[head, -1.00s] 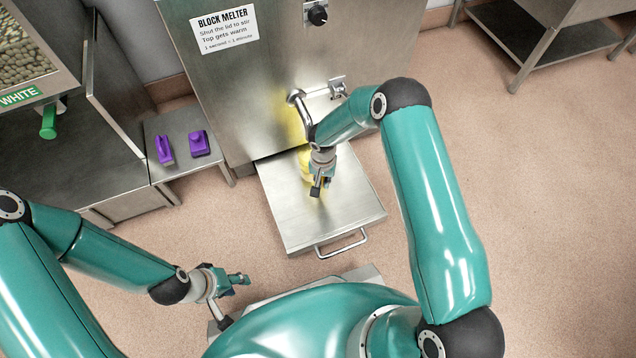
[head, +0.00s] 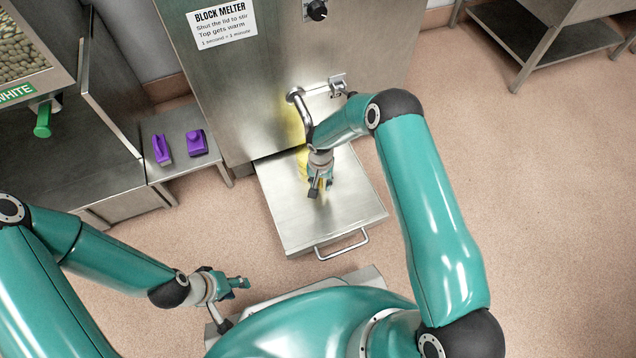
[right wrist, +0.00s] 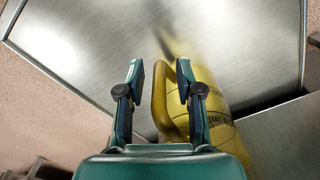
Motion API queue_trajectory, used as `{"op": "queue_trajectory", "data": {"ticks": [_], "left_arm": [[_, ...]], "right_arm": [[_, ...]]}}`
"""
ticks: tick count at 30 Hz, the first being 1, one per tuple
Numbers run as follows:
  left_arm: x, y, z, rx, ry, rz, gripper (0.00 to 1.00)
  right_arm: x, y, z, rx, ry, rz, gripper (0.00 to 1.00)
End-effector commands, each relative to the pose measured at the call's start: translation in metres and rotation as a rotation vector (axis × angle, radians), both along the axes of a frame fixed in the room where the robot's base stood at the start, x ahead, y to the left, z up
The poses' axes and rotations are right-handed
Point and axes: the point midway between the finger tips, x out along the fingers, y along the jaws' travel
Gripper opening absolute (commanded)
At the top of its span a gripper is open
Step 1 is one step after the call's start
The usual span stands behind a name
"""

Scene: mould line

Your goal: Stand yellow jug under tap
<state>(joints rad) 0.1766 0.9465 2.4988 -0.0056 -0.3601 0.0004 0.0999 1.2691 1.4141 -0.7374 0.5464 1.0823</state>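The yellow jug (head: 302,156) stands on the steel shelf (head: 290,215) at the front of the block melter, close below the bent tap pipe (head: 301,106). My right arm hides most of it, so I cannot tell whether it is right under the spout. In the right wrist view the jug's body (right wrist: 218,120) is right of the fingers, and its handle (right wrist: 160,95) shows in the gap between them. My right gripper (head: 318,188) is open, its fingertips (right wrist: 159,70) apart on either side of the handle. My left gripper (head: 240,283) is away at lower left; its finger opening is unclear.
The block melter (head: 250,85) stands behind the shelf. Two purple items (head: 179,146) lie on a side table at left. A white-labelled dispenser with a green tap (head: 42,120) is further left. The shelf's front handle (head: 343,246) sticks out towards me.

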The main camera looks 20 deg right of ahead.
Motion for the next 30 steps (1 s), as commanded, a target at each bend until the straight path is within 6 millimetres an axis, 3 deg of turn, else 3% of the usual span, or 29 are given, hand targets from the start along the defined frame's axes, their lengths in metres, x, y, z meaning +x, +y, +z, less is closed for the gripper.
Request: {"op": "queue_trajectory", "data": {"ticks": [11,17,24,30], "left_arm": [[0.0,0.0,0.004,0.0,0.0,0.0,0.4],[0.0,0.0,0.017,0.0,0.0,0.0,0.4],[0.0,0.0,0.036,0.0,0.0,0.0,0.4],[0.0,0.0,0.045,0.0,0.0,0.0,0.4]], "right_arm": [[0.0,0.0,0.006,0.0,-0.001,0.0,0.38],[0.001,0.0,0.036,0.0,-0.004,0.001,0.38],[0.001,0.0,0.086,0.0,-0.002,0.001,0.38],[0.001,0.001,0.113,-0.001,-0.001,0.0,0.38]]}}
